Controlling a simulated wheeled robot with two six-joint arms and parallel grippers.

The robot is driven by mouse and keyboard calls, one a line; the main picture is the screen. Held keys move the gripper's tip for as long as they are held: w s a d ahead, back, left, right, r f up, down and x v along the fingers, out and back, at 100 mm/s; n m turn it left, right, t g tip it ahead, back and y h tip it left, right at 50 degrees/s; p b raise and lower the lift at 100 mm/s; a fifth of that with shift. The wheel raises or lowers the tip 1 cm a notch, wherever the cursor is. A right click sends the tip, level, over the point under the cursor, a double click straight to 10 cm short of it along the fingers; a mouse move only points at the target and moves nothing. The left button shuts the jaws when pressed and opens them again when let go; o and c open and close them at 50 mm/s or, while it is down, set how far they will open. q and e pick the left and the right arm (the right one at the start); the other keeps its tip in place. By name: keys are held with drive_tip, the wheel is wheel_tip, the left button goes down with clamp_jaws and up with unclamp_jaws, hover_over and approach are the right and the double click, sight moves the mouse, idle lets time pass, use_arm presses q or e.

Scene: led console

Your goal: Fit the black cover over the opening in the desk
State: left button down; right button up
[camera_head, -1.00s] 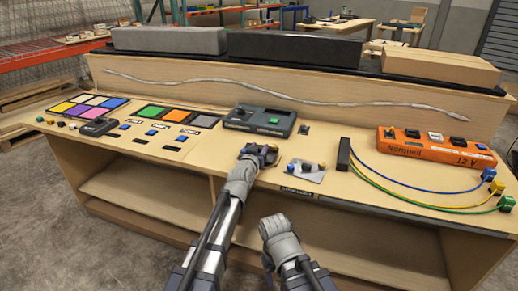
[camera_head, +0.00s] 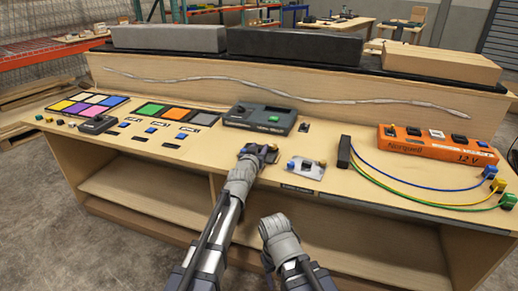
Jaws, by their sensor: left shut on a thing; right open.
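My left gripper (camera_head: 258,153) is low over the middle of the desk (camera_head: 205,155), near the front edge, and is shut on a small dark thing. That thing is mostly hidden by the fingers; it may be the black cover, but I cannot tell for sure. The opening in the desk cannot be made out; the spot under the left gripper is hidden. My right gripper (camera_head: 278,232) is in front of the desk, lower in the picture, and empty. Its wrist hides most of its fingers.
Coloured cables (camera_head: 405,187) and an orange 12 V box (camera_head: 433,147) are on the right. Coloured tiles (camera_head: 94,103) are on the left.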

use_arm(q)
drive_tip(key=shift+f+b, duration=0.4)
idle(0.4)
drive_tip(key=shift+c, duration=1.8)
unclamp_jaws()
drive_tip(key=p+v, duration=0.1)
drive_tip(key=v, duration=0.7)
